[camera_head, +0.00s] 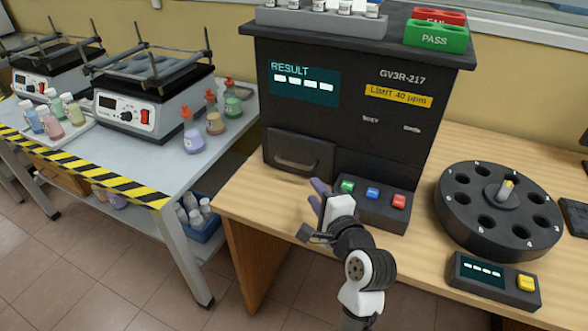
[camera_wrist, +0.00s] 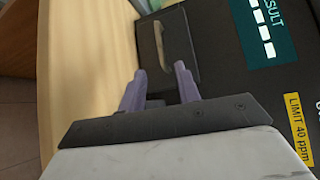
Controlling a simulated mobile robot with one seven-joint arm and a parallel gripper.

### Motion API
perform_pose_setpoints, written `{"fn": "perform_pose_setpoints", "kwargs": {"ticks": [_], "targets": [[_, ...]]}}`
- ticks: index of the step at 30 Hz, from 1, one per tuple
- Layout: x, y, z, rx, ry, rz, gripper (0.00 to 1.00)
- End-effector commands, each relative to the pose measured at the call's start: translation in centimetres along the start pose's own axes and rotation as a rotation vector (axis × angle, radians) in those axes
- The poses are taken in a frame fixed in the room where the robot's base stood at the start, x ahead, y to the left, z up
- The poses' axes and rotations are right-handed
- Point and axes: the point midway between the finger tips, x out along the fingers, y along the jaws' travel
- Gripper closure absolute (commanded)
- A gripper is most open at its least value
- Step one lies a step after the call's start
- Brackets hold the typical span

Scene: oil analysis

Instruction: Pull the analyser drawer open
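The dark analyser (camera_head: 345,95) stands on the wooden bench, with a lit RESULT panel showing dashes. Its drawer (camera_head: 312,150) is at the lower left of the front and looks closed. The drawer has a grey bar handle (camera_head: 296,164). In the wrist view the drawer front (camera_wrist: 180,45) and the handle (camera_wrist: 158,45) lie just beyond the fingers. My gripper (camera_head: 317,190) is in front of the analyser, below and right of the handle. In the wrist view its two purple fingers (camera_wrist: 160,70) are apart with nothing between them, and the handle is ahead of the gap.
A button block (camera_head: 372,200) with green, blue and red buttons sits right beside my gripper. A round black carousel (camera_head: 498,212) and a small display box (camera_head: 494,281) stand farther right. The bench top (camera_head: 250,195) is clear left of the drawer.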

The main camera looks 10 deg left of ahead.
Motion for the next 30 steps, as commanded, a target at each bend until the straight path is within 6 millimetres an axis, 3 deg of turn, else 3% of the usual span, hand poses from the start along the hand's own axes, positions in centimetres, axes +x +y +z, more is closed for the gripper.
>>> {"fn": "perform_pose_setpoints", "kwargs": {"ticks": [5, 19, 24, 30], "targets": [[2.0, 0.0, 0.1, 0.006, -0.006, 0.005, 0.67], [11.4, -0.1, 0.2, 0.004, -0.004, 0.002, 0.67], [13.1, -0.1, 0.1, 0.002, -0.002, 0.001, 0.67], [13.7, 0.0, 0.1, 0.002, -0.002, 0.002, 0.67]]}}
